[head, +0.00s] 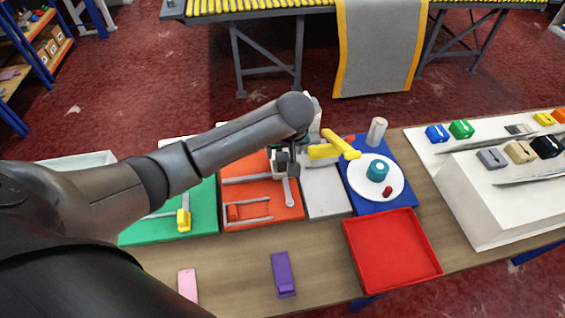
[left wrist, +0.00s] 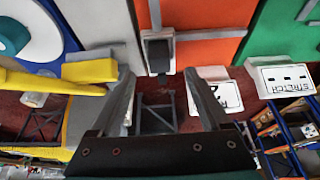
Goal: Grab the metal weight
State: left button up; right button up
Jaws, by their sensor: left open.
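A grey upright cylinder (head: 376,131), which looks like the metal weight, stands at the back of the blue board (head: 405,203) in the head view. My left gripper (head: 294,160) is at the far edge of the orange board (head: 262,205), left of the cylinder and apart from it, partly hidden by my own arm. In the left wrist view its two grey fingers (left wrist: 158,76) are spread with nothing between them. A dark block in a pale frame (left wrist: 158,55) lies just beyond the fingertips. My right gripper is not in view.
A yellow lever (head: 335,149) lies between my left gripper and the cylinder. A white disc (head: 356,178) carries a teal cylinder (head: 377,170). A red tray (head: 392,250) sits in front. A white stepped stand (head: 480,215) is at right. The front table has free room.

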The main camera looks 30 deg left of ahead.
aim_at(283, 158)
pick_arm(q)
jog(key=shift+b+x, duration=0.7)
jog(key=shift+x, duration=3.1)
jog(key=shift+d, duration=0.1)
jog(key=shift+c, duration=0.2)
grip_shut()
jog(key=shift+w+r, duration=0.1)
